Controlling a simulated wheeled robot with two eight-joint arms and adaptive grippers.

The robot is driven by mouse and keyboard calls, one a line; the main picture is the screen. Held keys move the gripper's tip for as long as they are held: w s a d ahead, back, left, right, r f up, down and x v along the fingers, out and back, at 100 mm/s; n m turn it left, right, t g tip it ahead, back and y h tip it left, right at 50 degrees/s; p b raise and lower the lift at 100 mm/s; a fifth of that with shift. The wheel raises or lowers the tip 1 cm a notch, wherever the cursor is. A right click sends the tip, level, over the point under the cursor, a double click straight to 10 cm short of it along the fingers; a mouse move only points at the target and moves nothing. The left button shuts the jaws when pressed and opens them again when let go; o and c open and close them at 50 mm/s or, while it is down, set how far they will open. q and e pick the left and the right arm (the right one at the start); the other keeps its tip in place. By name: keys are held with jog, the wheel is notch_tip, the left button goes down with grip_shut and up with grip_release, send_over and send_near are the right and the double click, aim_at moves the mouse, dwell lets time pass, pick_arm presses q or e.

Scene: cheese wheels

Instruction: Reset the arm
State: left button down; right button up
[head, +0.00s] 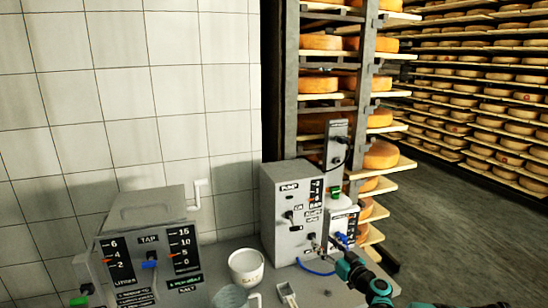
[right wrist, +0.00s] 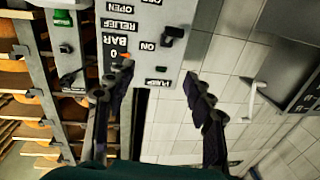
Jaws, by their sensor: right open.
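My right arm comes in from the bottom right of the head view, teal and black. Its gripper (head: 322,246) is in front of the lower part of a grey pump box (head: 285,215), and its fingers are small and partly lost against the box there. In the right wrist view the right gripper (right wrist: 159,70) is open, with its two dark fingers apart and nothing between them. The box's labelled panel (right wrist: 150,45) appears upside down beyond the fingers. I cannot tell whether a finger touches it. My left gripper is not in view.
A grey tap box (head: 150,245) stands at the left on the grey counter. A white salt bowl (head: 246,266) and a clear jug (head: 230,297) stand between the boxes. A blue cable (head: 316,270) lies near the arm. Shelves of cheese wheels (head: 320,85) rise behind.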

jog(key=s+a+r+g+h, duration=0.1)
jog(key=s+a+r+g, duration=0.25)
jog(key=s, duration=0.65)
jog(key=s+a+r+g+h, duration=0.15)
jog(key=s+a, duration=0.25)
jog(key=s, duration=0.6)
jog(key=s+d+f+m+g+h, duration=0.1)
jog(key=s+d+f+h, duration=0.1)
jog(key=s, duration=0.6)
jog(key=s+d+f+m+g+h, duration=0.1)
jog(key=s+d+f+m, duration=0.1)
jog(key=s, duration=0.6)
jog(key=s+d+f+m+g+h, duration=0.1)
jog(key=s+d+f+g+h, duration=0.1)
jog(key=s, duration=0.6)
jog(key=shift+d+f+m+h, duration=0.35)
jog(key=shift+d+f+m, duration=0.05)
jog(key=shift+d+f, duration=0.35)
